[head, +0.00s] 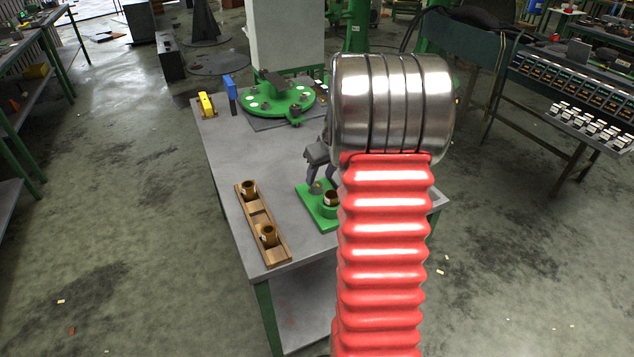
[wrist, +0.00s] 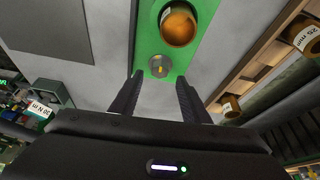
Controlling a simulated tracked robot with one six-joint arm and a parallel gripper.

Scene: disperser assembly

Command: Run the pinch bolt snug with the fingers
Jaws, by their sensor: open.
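A green fixture block (head: 312,208) sits near the right side of the grey table, partly hidden by my arm. A brass sleeve (head: 331,198) stands in it and shows in the wrist view (wrist: 180,25). The pinch bolt (wrist: 160,66), a round grey head with a yellow centre, is on the same green block beside the sleeve. My gripper (wrist: 159,77) is open, its dark fingers on either side of the bolt in the picture, apart from each other. I cannot tell whether they touch it. In the head view my gripper (head: 322,183) is low over the fixture.
A wooden rack (head: 262,222) with two brass sleeves lies at the table's front left. A green round plate (head: 280,98) with white spots stands at the back, near a blue block (head: 230,87) and a yellow block (head: 206,104). The table's middle is clear.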

